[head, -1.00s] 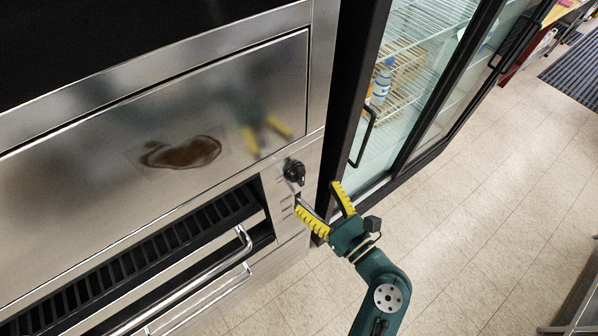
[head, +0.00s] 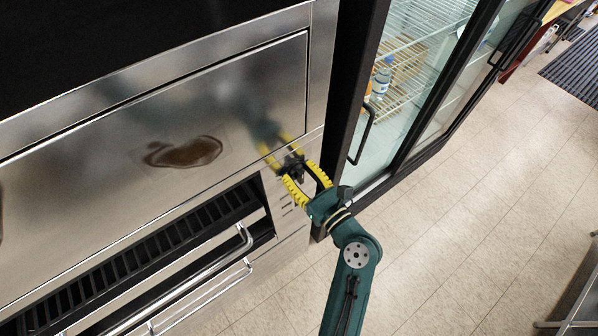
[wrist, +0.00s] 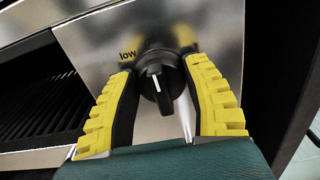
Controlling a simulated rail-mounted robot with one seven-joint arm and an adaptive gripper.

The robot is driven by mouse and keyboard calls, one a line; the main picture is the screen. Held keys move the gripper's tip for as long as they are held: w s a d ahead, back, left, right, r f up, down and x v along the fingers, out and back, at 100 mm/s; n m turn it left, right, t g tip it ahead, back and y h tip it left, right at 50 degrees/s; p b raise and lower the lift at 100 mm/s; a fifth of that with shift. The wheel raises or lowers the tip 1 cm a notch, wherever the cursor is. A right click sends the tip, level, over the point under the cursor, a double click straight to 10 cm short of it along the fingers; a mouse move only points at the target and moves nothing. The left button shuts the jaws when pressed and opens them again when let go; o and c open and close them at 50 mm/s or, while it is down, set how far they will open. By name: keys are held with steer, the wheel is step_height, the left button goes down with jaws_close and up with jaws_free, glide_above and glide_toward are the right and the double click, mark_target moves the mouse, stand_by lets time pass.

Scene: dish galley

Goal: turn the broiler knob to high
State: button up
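The broiler knob (wrist: 162,98) is black and round with a raised grip bar and a white line. It sits on the steel panel, and the line runs nearly upright in the wrist view. The word "low" (wrist: 127,55) is printed to its upper left; no "high" label is readable. In the head view the knob (head: 297,174) is partly hidden by my gripper (head: 299,170). My gripper's yellow-backed fingers (wrist: 159,68) stand apart, one on each side of the knob. They are very close to its rim; I cannot tell whether they touch it.
The broiler has a slatted opening and a chrome handle (head: 190,285) left of the knob. A brown stain (head: 184,152) marks the steel front above. A glass-door fridge (head: 430,95) with a black handle (head: 362,135) stands close on the right.

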steer(key=shift+c, duration=0.6)
steer(key=shift+n, duration=0.3)
steer(key=n+b, duration=0.1)
steer(key=n, duration=0.1)
steer(key=n+b, duration=0.1)
steer(key=n, duration=0.1)
steer(key=shift+s+a+f+n, duration=0.1)
steer(key=shift+a+f+n, duration=0.05)
steer(key=shift+n, duration=0.15)
steer(key=n+b, duration=0.4)
steer(key=n, duration=0.1)
steer(key=shift+a+f, duration=0.1)
steer(key=shift+f, duration=0.1)
steer(key=n+b, duration=0.2)
steer(key=n, duration=0.1)
steer(key=n+b, duration=0.2)
steer(key=shift+s+f+n+b, duration=0.1)
steer(key=shift+f+n+b, duration=0.1)
steer(key=shift+n+b, duration=0.2)
steer(key=n+b, duration=0.3)
steer(key=shift+n+b, duration=0.8)
steer(key=shift+n, duration=0.2)
steer(key=shift+r, duration=0.1)
